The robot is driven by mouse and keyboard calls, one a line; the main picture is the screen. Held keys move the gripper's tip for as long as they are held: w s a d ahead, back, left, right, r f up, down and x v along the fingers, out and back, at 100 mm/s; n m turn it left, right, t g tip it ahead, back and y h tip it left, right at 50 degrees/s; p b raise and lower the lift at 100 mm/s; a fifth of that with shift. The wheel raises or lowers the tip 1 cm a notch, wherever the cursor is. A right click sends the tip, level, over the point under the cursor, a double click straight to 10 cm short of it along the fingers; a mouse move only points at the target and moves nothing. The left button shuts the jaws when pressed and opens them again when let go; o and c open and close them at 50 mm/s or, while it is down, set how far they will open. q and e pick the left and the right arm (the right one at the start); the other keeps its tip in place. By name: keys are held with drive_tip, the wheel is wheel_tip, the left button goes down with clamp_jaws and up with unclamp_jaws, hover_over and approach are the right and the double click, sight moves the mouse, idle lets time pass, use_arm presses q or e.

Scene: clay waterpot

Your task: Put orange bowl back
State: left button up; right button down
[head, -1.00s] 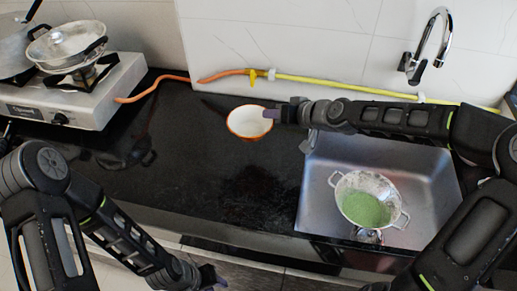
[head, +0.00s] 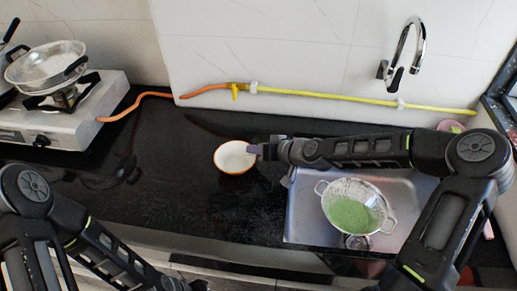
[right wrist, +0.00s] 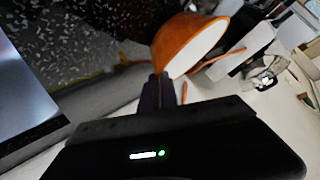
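The orange bowl (head: 231,168), with a white inside and orange rim, is over the dark counter left of the sink. In the right wrist view its orange outer wall (right wrist: 184,42) is at the fingertips, and it looks tilted there. My right gripper (head: 254,150) reaches in from the right and meets the bowl's right rim. Its dark fingers (right wrist: 158,88) are close together on the bowl's edge. Whether the bowl's base touches the counter is unclear. My left gripper is at the bottom edge of the head view, mostly cut off, its fingers not readable.
A metal colander with green contents (head: 352,213) stands in the steel sink (head: 303,212) at right. A gas stove (head: 75,120) with a metal pan (head: 45,62) is at left. A hose (head: 330,95) runs along the wall. The counter's middle (head: 165,170) is clear.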

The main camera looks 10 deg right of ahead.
drive_tip(key=shift+f, duration=0.2)
drive_tip(key=shift+f, duration=0.25)
drive_tip(key=c, duration=1.6)
unclamp_jaws()
drive_tip(key=shift+r, duration=0.1)
drive_tip(key=shift+r, duration=0.25)
drive_tip(key=shift+s+d, duration=0.2)
drive_tip(key=v, duration=1.1)
drive_tip(key=shift+r, duration=0.15)
drive_tip(key=shift+s, duration=0.15)
